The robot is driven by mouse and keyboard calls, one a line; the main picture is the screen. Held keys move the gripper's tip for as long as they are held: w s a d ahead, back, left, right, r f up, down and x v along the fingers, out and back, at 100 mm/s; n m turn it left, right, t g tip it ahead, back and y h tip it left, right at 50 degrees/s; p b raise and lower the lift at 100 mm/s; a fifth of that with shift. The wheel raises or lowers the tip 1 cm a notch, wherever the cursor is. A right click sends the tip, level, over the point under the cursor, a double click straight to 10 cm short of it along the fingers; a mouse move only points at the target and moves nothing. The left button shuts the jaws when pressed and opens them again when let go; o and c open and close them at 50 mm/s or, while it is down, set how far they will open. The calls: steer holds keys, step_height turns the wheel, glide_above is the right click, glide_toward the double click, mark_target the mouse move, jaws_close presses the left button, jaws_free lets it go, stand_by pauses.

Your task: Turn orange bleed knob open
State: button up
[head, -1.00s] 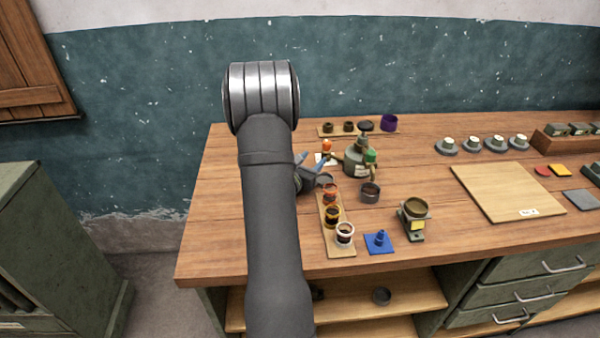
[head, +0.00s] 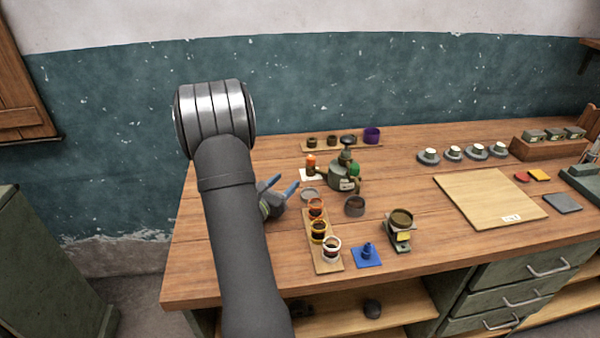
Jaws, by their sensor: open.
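The orange knob (head: 310,160) stands upright at the left side of a grey-green vessel (head: 343,177) on the bench. A green knob (head: 354,170) is on the vessel's right side. My gripper (head: 282,185) is open, with two blue-tipped fingers spread apart, pointing up and right in the picture. It is left of and nearer than the orange knob, apart from it, with nothing between the fingers. My arm hides part of the bench's left side. The knob's turn position is too small to tell.
A board with several jars (head: 323,240) and a grey dish (head: 309,195) lie near my gripper. A dark cup (head: 355,206) stands before the vessel. A blue piece (head: 367,254) and a green stand (head: 400,232) are farther right. A row of pots (head: 341,142) lies behind.

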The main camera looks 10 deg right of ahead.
mark_target(311, 160)
steer(key=w+m+g+h, duration=0.1)
steer(key=w, duration=0.1)
steer(key=w+a+m+g+h, duration=0.1)
steer(key=w+r+m+g+h, duration=0.1)
steer(key=w+g+h, duration=0.1)
steer(key=shift+w+a+m, duration=0.3)
steer(key=shift+a, duration=0.05)
steer(key=a+g, duration=0.1)
steer(key=w+m+g, duration=0.1)
steer(key=g, duration=0.1)
steer(key=w+a+f+m+g, duration=0.1)
steer(key=shift+a+h, duration=0.3)
steer(key=shift+h, duration=0.1)
steer(key=x, duration=1.7)
steer(key=shift+s+d, duration=0.2)
steer(key=shift+c, duration=0.2)
steer(key=shift+f, duration=0.1)
steer(key=c, duration=0.9)
